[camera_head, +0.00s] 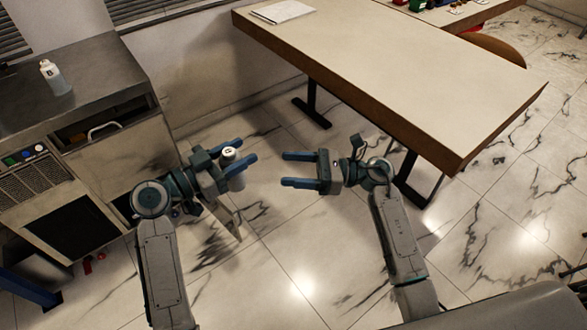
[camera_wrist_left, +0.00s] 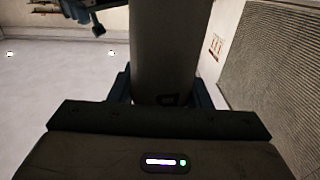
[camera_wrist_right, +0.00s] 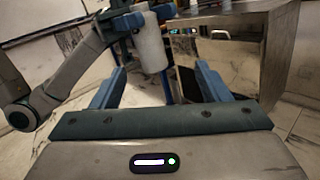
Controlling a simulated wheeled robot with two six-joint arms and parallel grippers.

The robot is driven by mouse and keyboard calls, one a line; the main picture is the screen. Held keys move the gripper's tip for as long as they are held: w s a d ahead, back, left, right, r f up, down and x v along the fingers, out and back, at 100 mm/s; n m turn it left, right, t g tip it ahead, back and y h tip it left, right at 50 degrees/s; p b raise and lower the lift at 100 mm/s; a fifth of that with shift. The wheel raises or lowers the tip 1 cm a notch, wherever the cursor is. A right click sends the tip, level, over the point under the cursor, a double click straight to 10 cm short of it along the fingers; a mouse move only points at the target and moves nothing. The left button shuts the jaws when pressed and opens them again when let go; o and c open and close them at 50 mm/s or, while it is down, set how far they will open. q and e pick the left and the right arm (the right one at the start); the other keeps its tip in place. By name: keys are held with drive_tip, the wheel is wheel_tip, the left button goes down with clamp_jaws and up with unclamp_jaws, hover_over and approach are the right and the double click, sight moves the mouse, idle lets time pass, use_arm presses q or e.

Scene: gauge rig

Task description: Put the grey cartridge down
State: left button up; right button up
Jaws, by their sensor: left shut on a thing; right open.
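The grey cartridge (camera_head: 237,182) is a pale cylinder with a light top, held upright or nearly so in the air above the floor. My left gripper (camera_head: 245,163) is shut on it, with blue fingers on either side. In the left wrist view the cartridge (camera_wrist_left: 163,45) fills the middle between the fingers, with a dark mark low on it. In the right wrist view the cartridge (camera_wrist_right: 152,50) shows in the left gripper. My right gripper (camera_head: 285,169) is open and empty, its fingers pointing towards the cartridge with a gap between.
A table (camera_head: 400,60) with a pale top and brown edge stands at upper right, with a paper (camera_head: 283,11) at its far left. A metal cabinet (camera_head: 95,65) stands at left, bearing a white bottle (camera_head: 55,78). Marble floor (camera_head: 270,245) lies below the grippers.

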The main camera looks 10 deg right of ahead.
sight(244, 173)
drive_tip(key=a+n, duration=0.1)
drive_tip(key=a, duration=0.3)
drive_tip(key=a+n+g, duration=0.1)
drive_tip(key=a, duration=0.3)
drive_tip(key=a+h, duration=0.1)
drive_tip(key=a, duration=0.3)
drive_tip(key=shift+w+a+r+n+g, duration=0.2)
drive_tip(key=shift+r+n+g, duration=0.2)
drive_tip(key=shift+c, duration=0.4)
drive_tip(key=c, duration=1.1)
use_arm(q)
drive_tip(key=o, duration=1.2)
